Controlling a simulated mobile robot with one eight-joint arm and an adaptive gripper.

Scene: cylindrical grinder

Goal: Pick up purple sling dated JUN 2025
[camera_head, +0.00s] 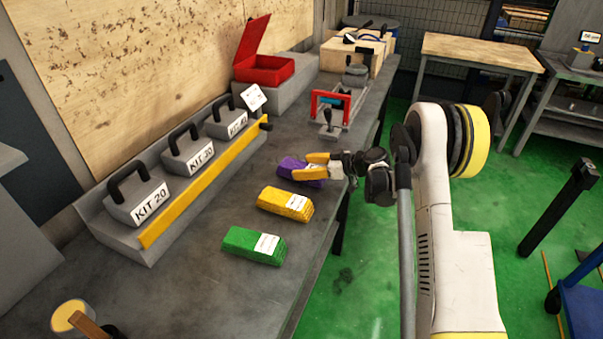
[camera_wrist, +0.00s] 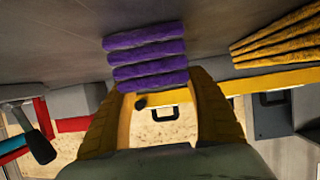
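The purple sling (camera_head: 288,166) lies folded on the grey workbench, beyond the yellow sling in the row. Its strands fill the upper middle of the wrist view (camera_wrist: 146,62). A pale label shows at its near end, partly hidden by my gripper; the date cannot be read. My gripper (camera_head: 300,166) has yellow fingers, spread apart at the purple sling. In the wrist view, the fingertips (camera_wrist: 158,86) are at the sling's lower edge, the right one close beside it. I cannot tell whether they touch it. The gripper is open and holds nothing I can see.
A yellow sling (camera_head: 286,204) and a green sling (camera_head: 254,246) lie nearer on the bench (camera_head: 210,285). A KIT 20 rack (camera_head: 205,185) with a yellow rail runs along the left. A red-framed device (camera_head: 330,103) and an open red box (camera_head: 262,66) stand farther back.

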